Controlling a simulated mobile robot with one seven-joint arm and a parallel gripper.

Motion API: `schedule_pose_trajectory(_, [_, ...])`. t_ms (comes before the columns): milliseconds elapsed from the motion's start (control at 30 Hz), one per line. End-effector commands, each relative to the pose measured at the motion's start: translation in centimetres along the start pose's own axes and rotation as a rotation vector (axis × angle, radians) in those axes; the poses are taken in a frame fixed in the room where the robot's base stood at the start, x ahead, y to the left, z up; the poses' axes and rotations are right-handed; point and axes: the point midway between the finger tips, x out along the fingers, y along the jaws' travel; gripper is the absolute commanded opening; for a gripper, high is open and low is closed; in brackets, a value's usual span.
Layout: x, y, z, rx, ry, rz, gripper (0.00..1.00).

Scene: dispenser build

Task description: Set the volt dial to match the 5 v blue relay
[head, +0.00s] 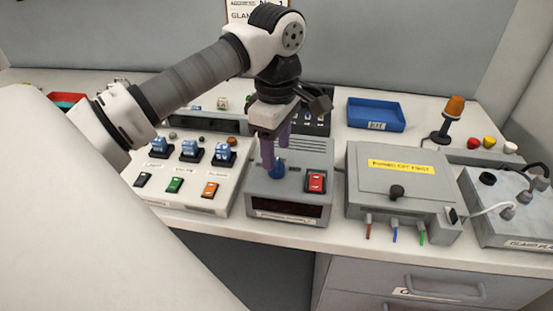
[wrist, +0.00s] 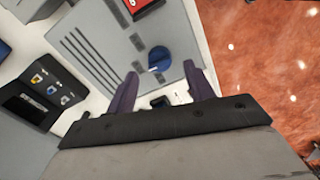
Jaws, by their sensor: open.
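A round blue dial (head: 277,170) is on the sloped top of a grey box (head: 262,200). In the wrist view the dial (wrist: 160,58) shows a white pointer mark at its left lower edge. My gripper (head: 275,158) is open, pointing down, with its purple fingers at the dial in the head view. In the wrist view the fingertips (wrist: 163,80) are spread wider than the dial, with nothing between them; I cannot tell whether they touch it. Which part is the 5 v blue relay cannot be told; labels are too small to read.
A red switch (head: 316,182) is right beside the dial. Left is a panel (head: 205,198) with several blue-topped parts and coloured switches. Right is a grey lidded box (head: 375,185) with a yellow label. A blue tray (head: 376,115) and an orange beacon (head: 453,108) stand behind.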

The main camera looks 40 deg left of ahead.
Motion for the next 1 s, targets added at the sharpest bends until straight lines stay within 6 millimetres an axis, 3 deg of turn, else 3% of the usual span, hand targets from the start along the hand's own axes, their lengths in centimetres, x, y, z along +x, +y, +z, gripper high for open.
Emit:
schedule_pose_trajectory(33, [1.6,0.0,0.0,0.0,0.0,0.0,0.53])
schedule_pose_trajectory(200, [3.5,0.0,0.0,-0.001,-0.001,0.001,0.53])
schedule_pose_trajectory(533, [3.8,0.0,0.0,-0.001,-0.001,0.001,0.53])
schedule_pose_trajectory(867, [3.8,0.0,0.0,0.0,-0.002,0.001,0.11])
schedule_pose_trajectory(1000, [3.8,0.0,0.0,-0.004,-0.002,0.001,0.09])
